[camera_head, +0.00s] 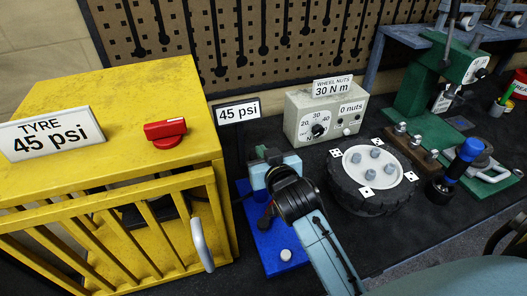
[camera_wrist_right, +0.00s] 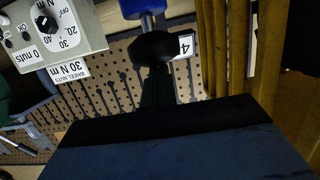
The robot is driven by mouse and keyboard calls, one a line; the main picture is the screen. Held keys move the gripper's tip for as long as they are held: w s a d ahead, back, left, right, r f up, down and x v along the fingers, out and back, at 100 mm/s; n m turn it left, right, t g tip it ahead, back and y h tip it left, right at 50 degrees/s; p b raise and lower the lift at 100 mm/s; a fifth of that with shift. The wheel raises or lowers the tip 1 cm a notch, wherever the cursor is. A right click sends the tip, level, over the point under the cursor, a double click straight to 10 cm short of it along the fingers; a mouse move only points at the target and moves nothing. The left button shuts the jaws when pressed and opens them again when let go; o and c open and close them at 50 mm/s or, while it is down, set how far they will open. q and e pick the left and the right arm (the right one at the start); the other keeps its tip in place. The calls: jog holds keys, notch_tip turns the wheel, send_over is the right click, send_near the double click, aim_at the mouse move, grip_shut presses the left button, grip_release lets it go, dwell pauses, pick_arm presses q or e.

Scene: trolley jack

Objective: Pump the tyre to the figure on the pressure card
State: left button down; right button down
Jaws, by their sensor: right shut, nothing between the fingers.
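The pressure card (camera_head: 55,135) on the yellow cage reads "TYRE 45 psi". A small sign (camera_head: 238,110) behind the cage reads "45 psi"; part of it shows in the right wrist view (camera_wrist_right: 186,46). A dark shape, perhaps the tyre, is mostly hidden behind the cage bars. A blue base (camera_head: 262,240) with a white button (camera_head: 286,254) stands right of the cage, partly covered by my arm. My right gripper (camera_head: 277,172) is over this unit, shut and empty. Whether it touches the unit is unclear. My left gripper is out of view.
The yellow cage (camera_head: 120,85) has a red switch (camera_head: 165,131) on top and a grey handle (camera_head: 202,245). A wheel (camera_head: 372,170) lies right of my arm. A torque box (camera_head: 322,115) stands behind. A green machine (camera_head: 425,95) and blue-handled tool (camera_head: 462,160) are further right.

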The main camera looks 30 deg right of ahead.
notch_tip(320, 180, up, 4)
jog(key=p, duration=0.4)
jog(key=shift+r, duration=0.1)
jog(key=b+v, duration=0.2)
jog(key=v, duration=0.8)
jog(key=shift+f, duration=0.25)
